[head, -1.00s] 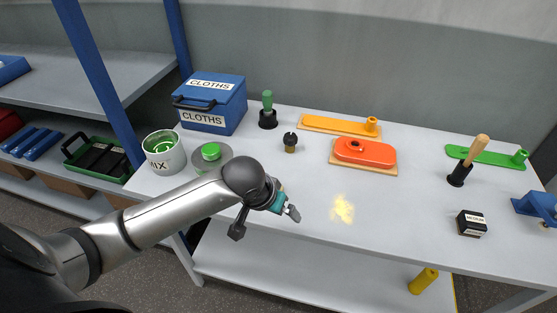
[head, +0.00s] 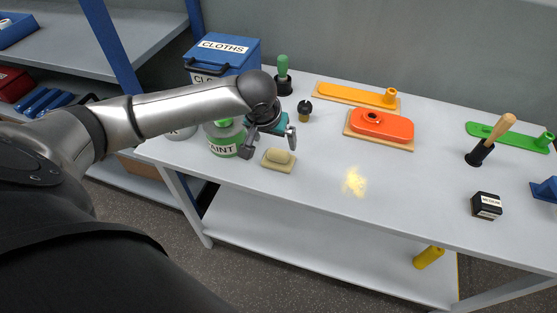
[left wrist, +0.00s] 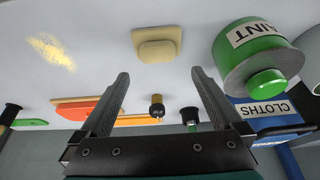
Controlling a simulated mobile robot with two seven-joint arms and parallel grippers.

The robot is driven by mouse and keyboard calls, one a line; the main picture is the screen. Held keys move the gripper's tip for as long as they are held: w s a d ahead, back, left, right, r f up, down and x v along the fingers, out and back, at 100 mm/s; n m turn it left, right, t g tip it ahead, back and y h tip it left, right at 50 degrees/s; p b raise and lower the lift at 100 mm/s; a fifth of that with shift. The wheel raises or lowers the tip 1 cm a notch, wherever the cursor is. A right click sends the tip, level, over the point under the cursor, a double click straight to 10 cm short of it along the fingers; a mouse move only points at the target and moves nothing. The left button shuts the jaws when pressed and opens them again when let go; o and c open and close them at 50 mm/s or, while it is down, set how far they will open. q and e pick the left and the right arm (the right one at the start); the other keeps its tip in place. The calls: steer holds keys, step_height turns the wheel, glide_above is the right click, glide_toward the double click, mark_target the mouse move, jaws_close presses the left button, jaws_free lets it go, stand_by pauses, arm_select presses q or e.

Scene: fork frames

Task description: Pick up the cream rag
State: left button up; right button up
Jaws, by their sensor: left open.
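The cream rag (head: 279,157) looks like a flat pad with a rounded raised lump on top. It lies on the grey bench near the front edge, right of the green paint tin. My left gripper (head: 269,143) is open and empty, above and just behind the rag in the head view. In the left wrist view the rag (left wrist: 157,47) shows whole, beyond the spread fingertips and roughly centred between them. The fingers do not appear to touch it. My right gripper is not in view.
The paint tin (head: 224,146) stands close left of the gripper. The blue cloths box (head: 228,50) is behind. A dark knob (head: 305,110), an orange tool (head: 382,125) and a yellow powder patch (head: 354,181) lie to the right. The bench front between patch and black block (head: 486,206) is clear.

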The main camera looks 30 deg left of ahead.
mark_target(278, 152)
arm_select(q)
steer(key=shift+d+b+x, duration=0.15)
steer(key=shift+b+x, duration=0.25)
steer(key=shift+x, duration=1.15)
steer(key=shift+d+b+x, duration=0.1)
steer(key=shift+b+x, duration=0.25)
steer(key=shift+x, duration=1.2)
steer(key=shift+s, duration=0.15)
steer(key=c, duration=1.3)
step_height(278, 152, up, 20)
steer(key=p, duration=0.4)
